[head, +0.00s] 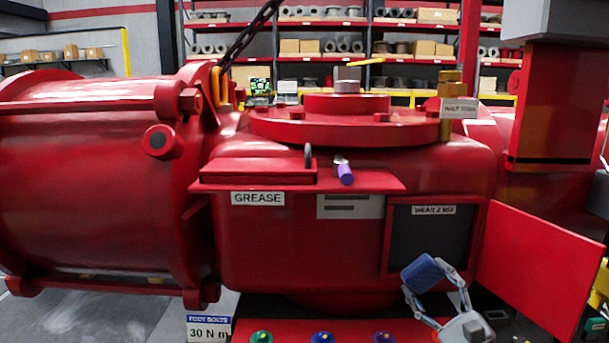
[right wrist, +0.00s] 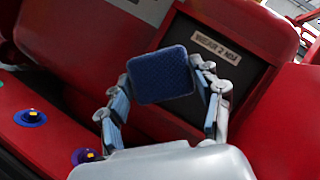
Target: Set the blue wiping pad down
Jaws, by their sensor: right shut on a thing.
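The blue wiping pad (head: 422,273) is a small dark blue block, held up in front of the red valve actuator body (head: 340,240). My right gripper (head: 436,275) is shut on it, with one finger on each side. In the right wrist view the pad (right wrist: 160,75) sits between the fingertips, tilted slightly. Behind it is an open dark compartment (head: 412,245) with a white label along its top. The pad is near the compartment's lower edge, and I cannot tell how far in front of it. My left gripper is not in view.
The compartment's red door (head: 540,262) hangs open to the right. Below is a red panel with green (head: 262,338), blue (head: 322,338) and purple (head: 384,338) knobs. A red shelf marked GREASE (head: 375,183) holds a purple-handled tool (head: 345,174) above. Storage racks stand behind.

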